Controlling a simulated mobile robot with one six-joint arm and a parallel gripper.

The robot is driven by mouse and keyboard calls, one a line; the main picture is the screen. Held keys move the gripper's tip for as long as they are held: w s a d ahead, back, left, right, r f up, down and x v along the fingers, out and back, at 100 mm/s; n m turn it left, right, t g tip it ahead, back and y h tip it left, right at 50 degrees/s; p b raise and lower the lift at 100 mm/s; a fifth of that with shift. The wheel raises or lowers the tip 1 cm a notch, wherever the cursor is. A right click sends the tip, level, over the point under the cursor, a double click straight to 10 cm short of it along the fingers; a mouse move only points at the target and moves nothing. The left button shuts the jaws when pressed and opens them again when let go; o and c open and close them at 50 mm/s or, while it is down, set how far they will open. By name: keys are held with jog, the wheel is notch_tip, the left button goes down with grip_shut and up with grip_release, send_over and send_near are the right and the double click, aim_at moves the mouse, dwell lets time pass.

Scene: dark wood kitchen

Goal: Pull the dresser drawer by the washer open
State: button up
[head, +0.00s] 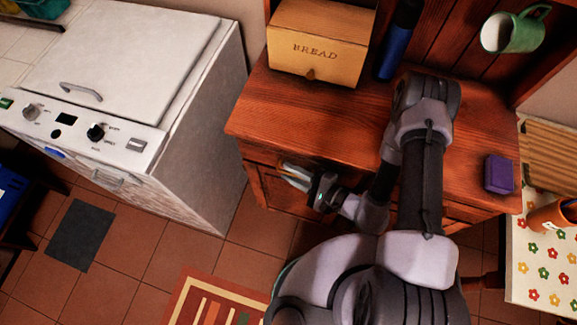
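The dresser (300,118) is reddish-brown wood and stands right of the white washer (125,60), with a floor gap between them. Its drawer front (262,168) shows only in part below the left of the top edge; it looks closed. My gripper (287,176) is at this front, under the top's overhang, with its fingers pointing left toward the drawer. The drawer's handle is hidden or too small to make out. I cannot tell whether the fingers touch the front or hold anything. My arm covers the dresser's middle and right front.
On the dresser stand a bread box (318,45), a blue bottle (398,45) and a purple block (499,173). A green mug (514,31) hangs above. A flowered table (545,262) stands at the right. A striped rug (205,300) lies on open tiled floor.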

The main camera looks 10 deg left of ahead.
jog(key=shift+s, duration=0.1)
jog(key=shift+c, duration=0.5)
grip_shut()
dwell(0.8)
